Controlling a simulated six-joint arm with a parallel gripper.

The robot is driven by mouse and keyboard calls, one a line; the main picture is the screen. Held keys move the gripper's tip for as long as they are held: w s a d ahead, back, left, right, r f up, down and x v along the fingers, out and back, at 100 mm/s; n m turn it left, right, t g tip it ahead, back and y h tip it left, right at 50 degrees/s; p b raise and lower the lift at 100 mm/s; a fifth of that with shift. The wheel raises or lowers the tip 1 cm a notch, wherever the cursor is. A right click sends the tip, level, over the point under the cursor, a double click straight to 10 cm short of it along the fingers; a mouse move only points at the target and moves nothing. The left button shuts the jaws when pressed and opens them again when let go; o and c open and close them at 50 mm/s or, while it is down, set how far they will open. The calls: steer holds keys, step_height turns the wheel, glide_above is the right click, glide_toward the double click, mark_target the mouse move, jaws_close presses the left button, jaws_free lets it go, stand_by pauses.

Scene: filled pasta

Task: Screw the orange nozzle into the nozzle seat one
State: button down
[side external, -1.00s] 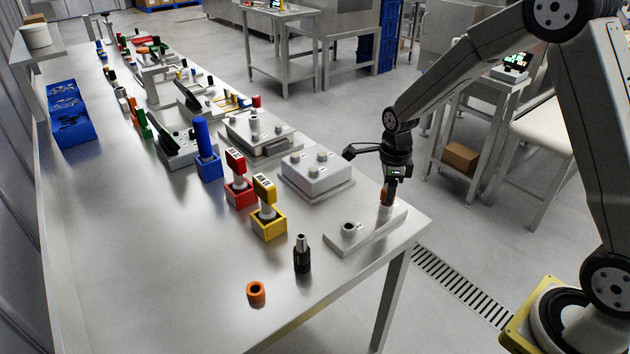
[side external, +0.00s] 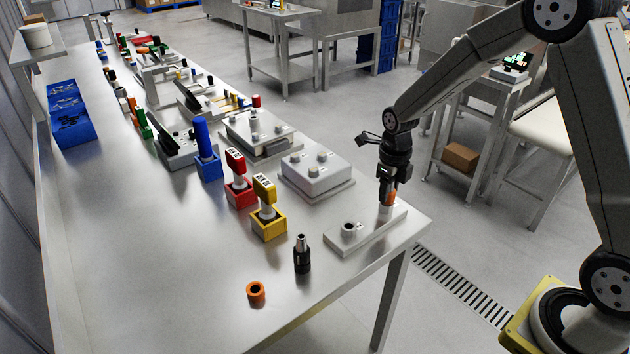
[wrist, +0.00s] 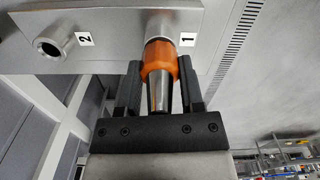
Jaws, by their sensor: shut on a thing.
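The orange nozzle (wrist: 158,62) has an orange collar and a tapered silver tip. In the side view its orange part (side external: 391,198) shows upright at the right end of the seat plate (side external: 368,236). My gripper (wrist: 160,75) is shut on it, one finger on each side of the collar. The nozzle's far end meets nozzle seat one (wrist: 157,22), beside the label "1"; how deep it sits is hidden. The empty, hollow nozzle seat two (wrist: 52,42) is beside the label "2".
A black nozzle with a silver tip (side external: 302,254) and a loose orange ring (side external: 256,292) stand in front of the plate. A grey block with knobs (side external: 317,174) and yellow (side external: 268,222) and red (side external: 239,192) holders are to the left. The table's right edge is close.

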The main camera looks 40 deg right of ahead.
steer(key=shift+c, duration=0.7)
jaws_free()
steer(key=n, duration=0.3)
steer(key=shift+n, duration=0.3)
steer(key=n, duration=0.3)
steer(key=shift+n, duration=2.4)
